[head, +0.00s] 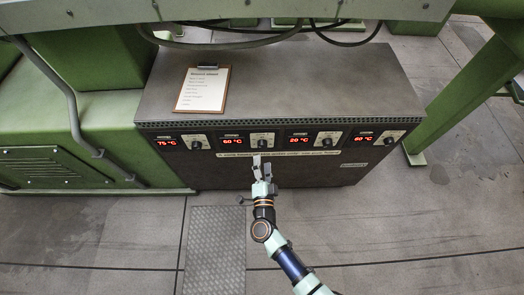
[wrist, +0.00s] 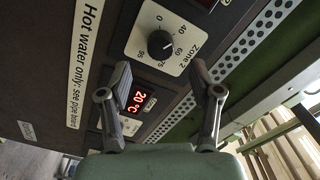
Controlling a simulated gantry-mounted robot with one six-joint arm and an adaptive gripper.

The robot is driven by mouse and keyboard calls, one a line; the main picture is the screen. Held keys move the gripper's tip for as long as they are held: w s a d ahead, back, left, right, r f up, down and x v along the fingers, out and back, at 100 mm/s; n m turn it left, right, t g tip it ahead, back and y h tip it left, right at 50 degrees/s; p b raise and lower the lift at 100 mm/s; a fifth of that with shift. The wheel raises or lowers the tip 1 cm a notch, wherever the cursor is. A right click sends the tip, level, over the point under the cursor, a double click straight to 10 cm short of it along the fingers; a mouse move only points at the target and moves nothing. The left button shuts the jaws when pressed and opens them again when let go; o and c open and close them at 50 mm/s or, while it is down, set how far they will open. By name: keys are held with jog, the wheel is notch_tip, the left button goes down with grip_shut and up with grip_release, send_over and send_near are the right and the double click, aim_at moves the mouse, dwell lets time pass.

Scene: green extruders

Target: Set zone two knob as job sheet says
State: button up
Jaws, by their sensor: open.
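The black zone 2 knob (wrist: 167,45) sits on a pale plate marked 0, 40, 60, 75 and 95. In the head view this knob (head: 262,142) is right of a red display (head: 233,141) reading 60 °C. The job sheet (head: 203,88) lies on a clipboard on the cabinet top; its lines are too small to read. My gripper (head: 262,168) is in front of the panel, below the zone 2 knob. In the wrist view its fingers (wrist: 161,74) are spread and empty, with the knob beyond the tips.
The grey cabinet (head: 345,87) carries other knobs (head: 196,142) (head: 327,139) beside their displays. A 20 °C display (wrist: 138,102) shows between my fingers. A hot water label (wrist: 84,55) runs along the panel. Cables (head: 235,42) hang above; a green post (head: 455,105) stands right.

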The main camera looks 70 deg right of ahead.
jog(key=v, duration=0.5)
jog(key=shift+a, duration=0.15)
jog(key=shift+r, duration=0.1)
